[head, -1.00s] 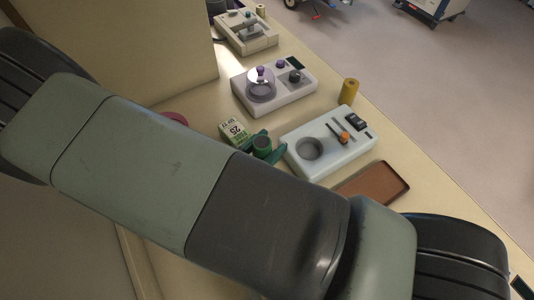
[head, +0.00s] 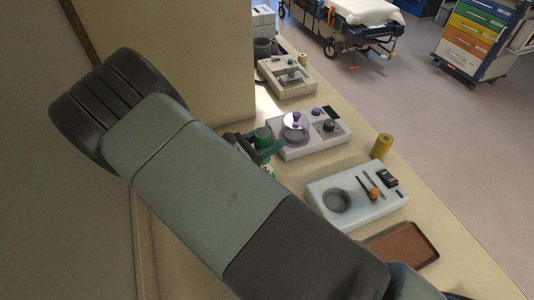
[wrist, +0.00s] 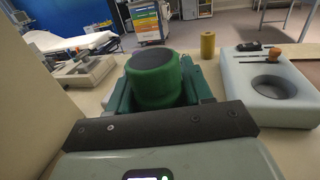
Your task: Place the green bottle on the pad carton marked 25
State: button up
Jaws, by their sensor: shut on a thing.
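The green bottle (head: 263,133) is held by my gripper (head: 262,145), which is shut on it. In the wrist view the bottle (wrist: 153,82) stands roughly upright, with a dark round top, between the green fingers. The pad carton marked 25 (head: 269,170) is mostly hidden behind my arm in the head view; only a small pale-and-green bit shows just below the gripper, and its number cannot be read now. The carton does not show in the wrist view. Whether the bottle touches the carton cannot be told.
A pale device with a round recess (head: 318,208) lies to the right, with a brown tray (head: 405,246) before it. A yellow cylinder (head: 383,146) stands near the counter's edge. A device with purple knobs (head: 335,139) and a beige device (head: 300,87) are farther back.

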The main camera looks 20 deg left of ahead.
jog(key=shift+f, duration=2.2)
jog(key=shift+f, duration=0.15)
jog(key=o, duration=1.2)
jog(key=shift+c, duration=0.2)
jog(key=shift+s+a, duration=0.15)
jog(key=shift+s, duration=0.15)
jog(key=v, duration=1.1)
jog(key=shift+s, duration=0.2)
jog(key=shift+a, duration=0.15)
